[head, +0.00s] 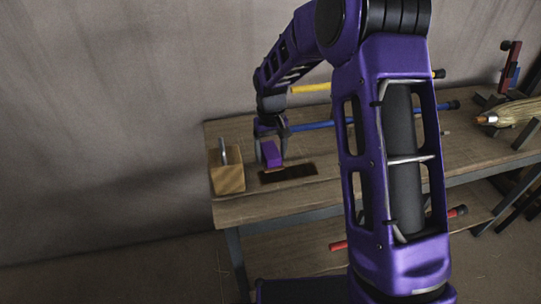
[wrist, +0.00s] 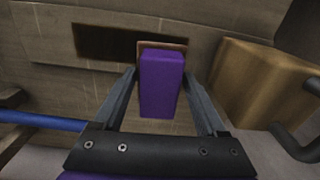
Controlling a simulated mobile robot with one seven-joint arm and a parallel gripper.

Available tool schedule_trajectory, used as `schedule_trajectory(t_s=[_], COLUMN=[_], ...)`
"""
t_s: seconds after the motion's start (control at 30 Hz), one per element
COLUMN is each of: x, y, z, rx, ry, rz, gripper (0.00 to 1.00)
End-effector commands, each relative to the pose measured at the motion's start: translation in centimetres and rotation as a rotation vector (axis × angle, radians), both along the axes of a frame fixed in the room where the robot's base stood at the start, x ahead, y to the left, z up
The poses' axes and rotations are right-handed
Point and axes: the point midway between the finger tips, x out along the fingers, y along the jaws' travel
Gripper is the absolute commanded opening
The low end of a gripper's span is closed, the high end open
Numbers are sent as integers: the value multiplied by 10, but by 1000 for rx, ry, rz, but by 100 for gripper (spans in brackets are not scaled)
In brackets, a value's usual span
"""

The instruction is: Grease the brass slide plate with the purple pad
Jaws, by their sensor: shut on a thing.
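A purple pad (head: 271,154) is held upright between the two fingers of my gripper (head: 266,148), near the left end of the workbench. In the wrist view my gripper (wrist: 161,76) is closed on the sides of the purple pad (wrist: 161,90). A tan-brown edge shows at the pad's far end. A dark brown flat strip (head: 290,173), probably the slide plate, lies on the bench right beside the pad; it also shows in the wrist view (wrist: 100,42). The pad is at one end of it. I cannot tell whether they touch, and the pad's underside is hidden.
A wooden block (head: 227,172) with a metal upright stands left of the pad; it is close by in the wrist view (wrist: 255,85). A blue rod (head: 318,125) and a yellow rod (head: 310,88) lie behind. A broom head (head: 512,115) is at the far right.

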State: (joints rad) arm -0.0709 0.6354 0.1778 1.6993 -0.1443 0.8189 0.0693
Motion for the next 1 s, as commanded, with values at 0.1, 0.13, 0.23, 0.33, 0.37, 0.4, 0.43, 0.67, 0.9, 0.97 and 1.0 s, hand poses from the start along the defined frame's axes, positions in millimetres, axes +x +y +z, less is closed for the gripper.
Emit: schedule_trajectory(t_s=[0.1,0.13,0.23,0.33,0.37,0.4,0.43,0.67,0.9,0.97,1.0], x=[0,0,0,0,0,0,0,0,-1,-1,-2], y=[0,0,-1,-1,-1,-1,-1,-1,-1,-2,-4], z=[15,17,26,34,35,36,37,37,36,37,37], rx=[0,0,0,0,0,0,0,0,0,0,-1], ry=[-1,-1,-1,-2,-2,-2,-2,-1,-1,-1,-1], rz=[0,0,0,0,0,0,0,0,0,-1,-5], gripper=[30,30,30,30,30,30,30,30,30,30,30])
